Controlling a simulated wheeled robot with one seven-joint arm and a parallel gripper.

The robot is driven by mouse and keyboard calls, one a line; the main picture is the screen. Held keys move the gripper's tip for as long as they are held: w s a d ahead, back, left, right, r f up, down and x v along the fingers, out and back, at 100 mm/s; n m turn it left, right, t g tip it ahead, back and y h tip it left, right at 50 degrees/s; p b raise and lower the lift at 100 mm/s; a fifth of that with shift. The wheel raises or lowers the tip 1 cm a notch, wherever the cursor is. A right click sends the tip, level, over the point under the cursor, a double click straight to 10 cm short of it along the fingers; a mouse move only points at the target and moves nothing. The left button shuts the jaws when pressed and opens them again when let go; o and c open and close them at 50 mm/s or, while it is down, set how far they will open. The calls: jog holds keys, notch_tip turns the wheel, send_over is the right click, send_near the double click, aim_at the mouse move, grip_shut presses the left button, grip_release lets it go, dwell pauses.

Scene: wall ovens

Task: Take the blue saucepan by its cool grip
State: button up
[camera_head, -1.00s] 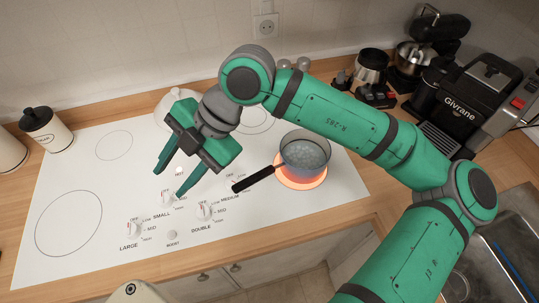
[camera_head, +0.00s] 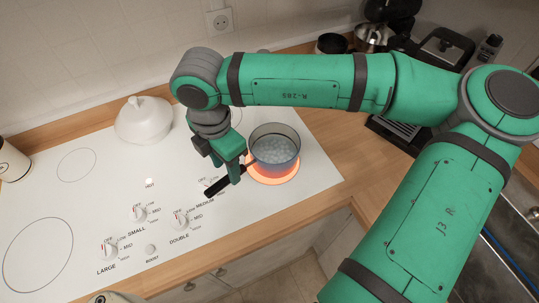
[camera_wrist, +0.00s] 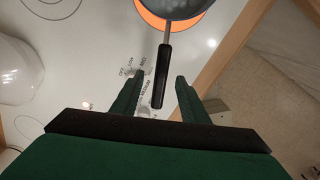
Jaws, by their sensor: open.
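The blue saucepan (camera_head: 275,160) sits upright on a glowing orange burner, with bubbling contents. Its black handle (camera_head: 222,185) points toward the front left; in the wrist view the black grip (camera_wrist: 161,77) runs lengthwise between my fingers. A thin grey metal neck (camera_wrist: 168,37) joins grip to pan. My gripper (camera_head: 236,172) is open, pointing down at the handle. In the wrist view my gripper (camera_wrist: 159,79) has one finger on each side of the grip, with small gaps showing. How deep the fingers reach is hard to tell.
The burner (camera_head: 277,179) glows under the pan. Control knobs (camera_head: 180,219) line the front of the white hob (camera_head: 100,200). A white lidded pot (camera_head: 144,121) stands behind, at the left. A coffee machine (camera_head: 400,135) is at the right, partly behind my arm.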

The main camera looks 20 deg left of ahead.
aim_at(227, 177)
jog(key=shift+s+f, duration=0.15)
jog(key=shift+f, duration=1.35)
jog(key=shift+s+f, duration=0.1)
jog(key=shift+f, duration=1.4)
jog(key=c, duration=1)
grip_shut()
jog(key=shift+w, duration=0.15)
